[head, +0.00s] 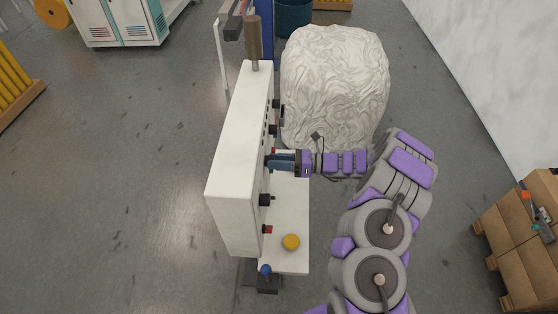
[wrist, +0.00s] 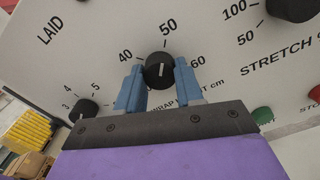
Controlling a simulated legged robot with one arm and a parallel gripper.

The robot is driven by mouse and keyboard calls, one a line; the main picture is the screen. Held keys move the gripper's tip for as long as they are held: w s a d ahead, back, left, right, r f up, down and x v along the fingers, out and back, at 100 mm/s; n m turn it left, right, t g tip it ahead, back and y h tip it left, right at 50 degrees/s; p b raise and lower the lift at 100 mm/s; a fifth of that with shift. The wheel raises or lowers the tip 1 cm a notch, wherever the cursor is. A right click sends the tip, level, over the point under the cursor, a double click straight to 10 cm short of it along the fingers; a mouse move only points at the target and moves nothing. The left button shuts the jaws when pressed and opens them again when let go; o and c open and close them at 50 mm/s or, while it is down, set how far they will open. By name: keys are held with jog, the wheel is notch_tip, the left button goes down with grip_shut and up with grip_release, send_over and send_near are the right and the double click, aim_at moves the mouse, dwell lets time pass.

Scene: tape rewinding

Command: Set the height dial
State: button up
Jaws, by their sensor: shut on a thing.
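The height dial (wrist: 158,74) is a black round knob with a white pointer line, in the middle of the wrist view. Its scale shows 40, 50 and 60, and partly covered lettering below reads like "WRAP HEIGHT cm". The pointer line points roughly up, near 50; the exact setting is hard to read. My gripper (wrist: 158,68) has one blue finger on each side of the dial and is shut on it. In the head view, my gripper (head: 281,160) reaches the right face of the white control panel (head: 237,150); the fingers hide the dial there.
In the wrist view, a black knob (wrist: 84,109) sits lower left and another (wrist: 292,8) upper right, with a green button (wrist: 262,115) below. In the head view, a yellow button (head: 291,242) is on the lower shelf and a wrapped bale (head: 335,85) stands behind my arm.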

jog(key=shift+w+r, duration=0.1)
jog(key=o, duration=0.9)
jog(key=shift+w+a, duration=0.1)
jog(key=shift+a, duration=0.1)
jog(key=shift+o, duration=0.7)
jog(key=shift+a, duration=0.1)
jog(key=d+b, duration=0.2)
jog(key=d, duration=1.5)
jog(key=shift+s+d+f, duration=0.2)
jog(key=shift+s+d, duration=0.05)
jog(key=shift+s, duration=0.15)
